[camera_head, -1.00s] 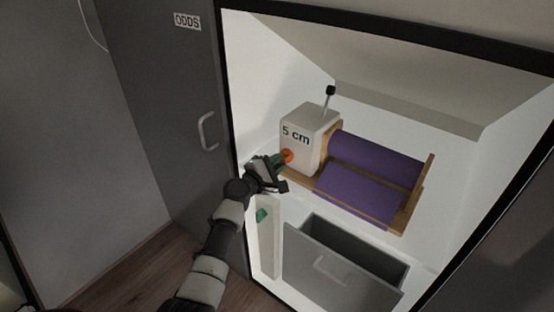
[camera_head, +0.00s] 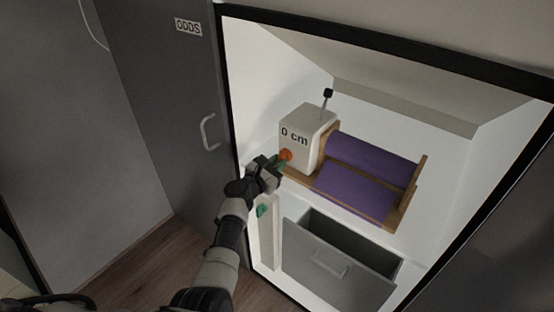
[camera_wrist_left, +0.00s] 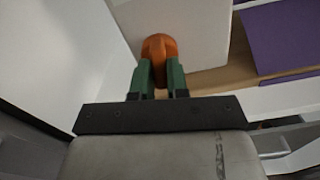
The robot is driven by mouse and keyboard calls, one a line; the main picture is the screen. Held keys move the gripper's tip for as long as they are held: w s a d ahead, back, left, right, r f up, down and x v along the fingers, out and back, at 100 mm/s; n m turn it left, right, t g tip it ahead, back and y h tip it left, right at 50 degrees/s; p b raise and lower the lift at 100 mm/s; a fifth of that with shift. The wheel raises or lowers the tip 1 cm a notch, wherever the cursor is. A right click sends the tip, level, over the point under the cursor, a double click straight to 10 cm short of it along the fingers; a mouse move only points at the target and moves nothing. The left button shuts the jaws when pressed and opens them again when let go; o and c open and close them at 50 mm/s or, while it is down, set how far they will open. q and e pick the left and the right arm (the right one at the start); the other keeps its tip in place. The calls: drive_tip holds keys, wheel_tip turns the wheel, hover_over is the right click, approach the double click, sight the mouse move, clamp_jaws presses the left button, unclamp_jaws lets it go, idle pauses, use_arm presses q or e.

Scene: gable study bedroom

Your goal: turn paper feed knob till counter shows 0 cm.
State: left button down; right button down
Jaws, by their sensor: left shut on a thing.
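The paper feeder is a white box (camera_head: 303,138) on a wooden frame with purple paper (camera_head: 355,190). Its counter (camera_head: 294,136) reads "0 cm". The orange paper feed knob (camera_head: 286,155) sticks out of the lower front of the box. My left gripper (camera_head: 279,162) is at the knob. In the left wrist view its two green fingers (camera_wrist_left: 159,78) are shut on the orange knob (camera_wrist_left: 159,48), one on each side. The knob's inner part is hidden between the fingers. My right gripper is not in view.
The feeder stands on a white shelf inside a cupboard. A grey drawer (camera_head: 334,268) below it is pulled open. A grey door (camera_head: 165,110) labelled "ODDS" stands open at the left. A black-tipped lever (camera_head: 327,98) rises from the box.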

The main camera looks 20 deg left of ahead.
use_arm(q)
drive_tip(key=shift+n+p, duration=0.35)
drive_tip(key=shift+n, duration=0.55)
drive_tip(key=shift+f, duration=0.1)
drive_tip(key=c, duration=1.1)
unclamp_jaws()
drive_tip(key=shift+s, duration=0.1)
drive_tip(key=shift+s+a, duration=0.15)
drive_tip(key=shift+s, duration=0.15)
drive_tip(key=p+v, duration=0.1)
drive_tip(key=v, duration=0.9)
